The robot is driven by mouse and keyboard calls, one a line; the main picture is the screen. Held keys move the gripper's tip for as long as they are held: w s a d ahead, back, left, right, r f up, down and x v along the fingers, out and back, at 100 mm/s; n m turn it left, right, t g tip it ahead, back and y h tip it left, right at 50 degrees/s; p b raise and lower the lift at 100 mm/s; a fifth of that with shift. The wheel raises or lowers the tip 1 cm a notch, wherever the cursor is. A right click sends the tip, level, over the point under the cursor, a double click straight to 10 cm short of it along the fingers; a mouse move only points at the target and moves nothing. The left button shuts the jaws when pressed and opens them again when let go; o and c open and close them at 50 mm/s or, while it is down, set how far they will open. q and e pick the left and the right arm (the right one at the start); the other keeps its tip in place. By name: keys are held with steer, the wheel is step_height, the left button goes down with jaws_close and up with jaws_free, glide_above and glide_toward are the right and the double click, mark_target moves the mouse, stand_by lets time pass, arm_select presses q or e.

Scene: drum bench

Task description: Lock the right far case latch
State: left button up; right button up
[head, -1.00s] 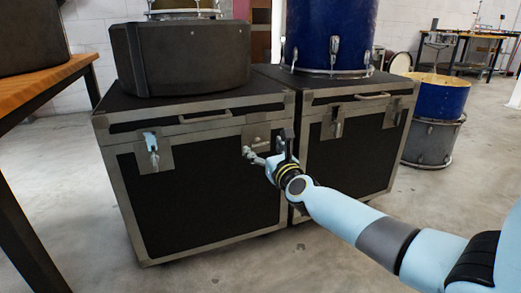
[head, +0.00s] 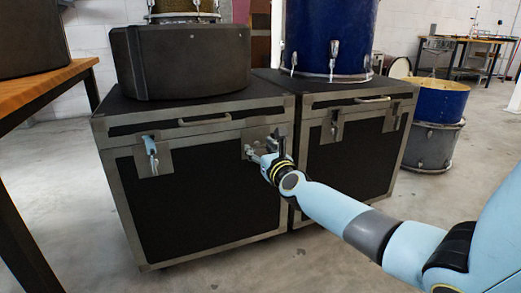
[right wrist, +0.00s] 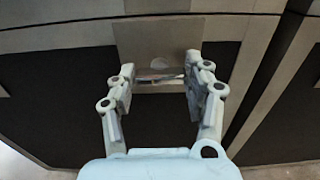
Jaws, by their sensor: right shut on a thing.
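A dark case (head: 210,195) with metal edges stands on the floor at the left, with two front latches. Its right latch (head: 249,136) is partly hidden by my right gripper (head: 258,152). In the right wrist view, the latch plate (right wrist: 140,40) is straight ahead, with a shiny latch part (right wrist: 160,77) between the fingers of my right gripper (right wrist: 160,75), which is shut on it. I cannot tell whether the right latch is locked. My left gripper is out of view.
A second dark case (head: 345,165) stands close at the right, with two latches of its own. A black box (head: 180,62) and a blue drum (head: 330,35) rest on the cases. A wooden table (head: 50,78) is at the left. Grey floor is clear in front.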

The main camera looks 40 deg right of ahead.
steer(key=shift+n, duration=0.4)
steer(key=n, duration=0.2)
steer(key=shift+n+p, duration=0.3)
steer(key=shift+n, duration=0.5)
steer(key=n+p, duration=0.1)
steer(key=n, duration=0.4)
steer(key=shift+n, duration=0.3)
steer(key=n+p, duration=0.1)
steer(key=n, duration=0.4)
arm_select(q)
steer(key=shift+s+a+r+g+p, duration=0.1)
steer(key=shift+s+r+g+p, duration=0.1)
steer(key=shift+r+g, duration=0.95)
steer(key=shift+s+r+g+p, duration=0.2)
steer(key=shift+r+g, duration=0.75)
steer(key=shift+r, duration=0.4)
arm_select(e)
steer(key=shift+f+n, duration=0.1)
steer(key=shift+n, duration=1)
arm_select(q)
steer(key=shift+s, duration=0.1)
arm_select(e)
steer(key=o, duration=1.2)
